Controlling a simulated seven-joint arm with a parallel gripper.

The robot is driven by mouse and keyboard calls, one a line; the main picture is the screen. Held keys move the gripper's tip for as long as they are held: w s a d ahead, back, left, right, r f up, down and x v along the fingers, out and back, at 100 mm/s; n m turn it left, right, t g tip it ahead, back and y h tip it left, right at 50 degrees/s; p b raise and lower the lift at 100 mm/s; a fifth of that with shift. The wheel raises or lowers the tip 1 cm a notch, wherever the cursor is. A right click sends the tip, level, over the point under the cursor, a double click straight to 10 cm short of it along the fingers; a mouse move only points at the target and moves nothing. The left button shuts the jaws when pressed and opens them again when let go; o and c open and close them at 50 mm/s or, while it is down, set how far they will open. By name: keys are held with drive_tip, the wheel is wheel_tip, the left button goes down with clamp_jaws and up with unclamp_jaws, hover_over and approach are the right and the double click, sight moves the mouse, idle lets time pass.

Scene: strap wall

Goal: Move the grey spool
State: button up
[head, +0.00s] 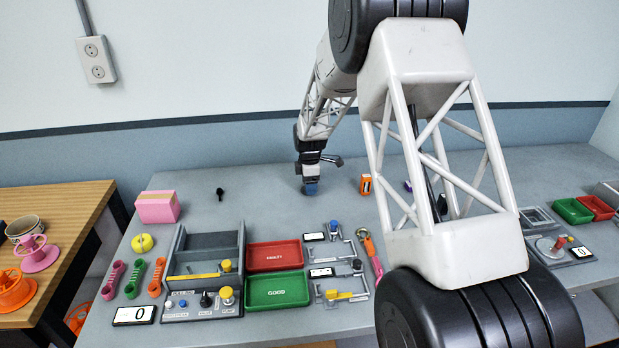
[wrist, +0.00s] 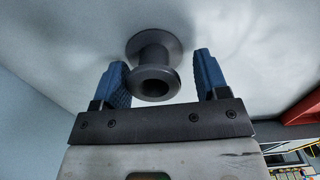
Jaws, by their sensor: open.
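The grey spool (wrist: 153,50) shows in the wrist view, a dark grey piece with two round flanges and a hole in its near end. My gripper (wrist: 162,78) is open, with one blue ribbed finger on each side of the spool. Small gaps show between the fingers and the spool, the left one narrower, so I see no grip on it. In the head view my gripper (head: 311,187) is low over the back middle of the grey table. There the spool cannot be made out clearly behind the fingers.
A small black item (head: 220,192) lies to the left and an orange block (head: 366,184) to the right. A pink box (head: 157,207) is at far left. My arm hides part of the right side.

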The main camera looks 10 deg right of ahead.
sight(252, 195)
drive_tip(key=shift+f, duration=0.2)
drive_tip(key=shift+c, duration=0.5)
drive_tip(key=c, duration=0.7)
drive_tip(key=shift+a, duration=0.15)
drive_tip(key=shift+w+a, duration=0.15)
drive_tip(key=shift+a, duration=4.8)
drive_tip(key=shift+w+a, duration=0.15)
drive_tip(key=shift+a, duration=4.8)
drive_tip(key=o, duration=1)
